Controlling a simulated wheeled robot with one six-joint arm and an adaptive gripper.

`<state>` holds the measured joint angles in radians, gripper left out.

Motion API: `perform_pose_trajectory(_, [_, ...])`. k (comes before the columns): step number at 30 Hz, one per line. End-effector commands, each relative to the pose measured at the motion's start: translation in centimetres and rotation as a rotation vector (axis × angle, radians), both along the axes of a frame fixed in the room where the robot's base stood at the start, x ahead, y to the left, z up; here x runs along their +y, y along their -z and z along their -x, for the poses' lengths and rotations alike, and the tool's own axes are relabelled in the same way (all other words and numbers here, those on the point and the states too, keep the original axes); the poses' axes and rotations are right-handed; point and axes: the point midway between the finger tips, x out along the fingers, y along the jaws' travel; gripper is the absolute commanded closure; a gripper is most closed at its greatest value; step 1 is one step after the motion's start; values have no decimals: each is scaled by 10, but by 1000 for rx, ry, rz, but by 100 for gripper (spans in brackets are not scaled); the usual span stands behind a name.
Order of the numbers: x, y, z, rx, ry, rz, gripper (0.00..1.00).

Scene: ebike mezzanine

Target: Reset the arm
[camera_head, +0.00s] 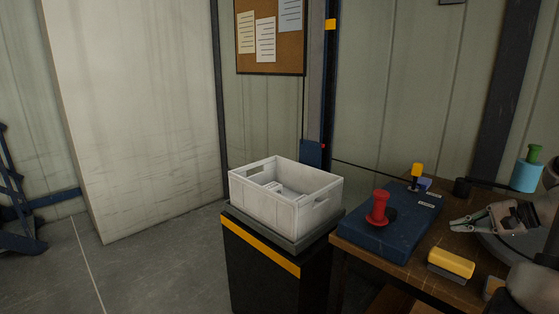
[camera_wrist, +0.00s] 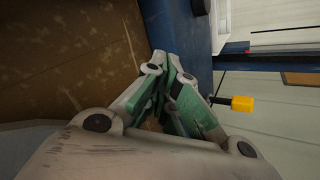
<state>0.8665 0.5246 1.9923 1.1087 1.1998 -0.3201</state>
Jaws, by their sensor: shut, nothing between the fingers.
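My gripper (camera_head: 456,226) is at the right of the head view, above the wooden bench (camera_head: 405,277). Its fingers point left, toward the blue board (camera_head: 372,246). The fingers are shut with nothing between them. In the wrist view my gripper (camera_wrist: 163,62) shows its green-padded fingers closed together, with the brown bench top (camera_wrist: 70,50) beside them. The rest of my arm is mostly cut off at the right edge of the head view.
A red knobbed piece (camera_head: 378,207) stands on the blue board. A yellow block (camera_head: 451,263) lies near the bench's front edge, below my gripper. A yellow-topped piece (camera_head: 417,171), black cup (camera_head: 462,187) and cyan cylinder (camera_head: 526,176) stand behind. A white crate (camera_head: 293,204) sits left.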

Motion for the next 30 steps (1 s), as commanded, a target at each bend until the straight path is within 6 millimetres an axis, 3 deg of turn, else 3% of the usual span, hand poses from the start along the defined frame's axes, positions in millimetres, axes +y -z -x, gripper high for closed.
perform_pose_trajectory(1, [19,-9,22,59,-79,60,100])
perform_pose_trajectory(4, [45,-23,67,168,-234,199,100])
perform_pose_trajectory(9, [70,-56,131,259,-480,497,100])
perform_pose_trajectory(12, [77,-77,157,256,-606,684,100])
perform_pose_trajectory(21, [103,-136,199,33,-890,1158,100])
perform_pose_trajectory(30, [142,-170,200,-217,-952,1276,100])
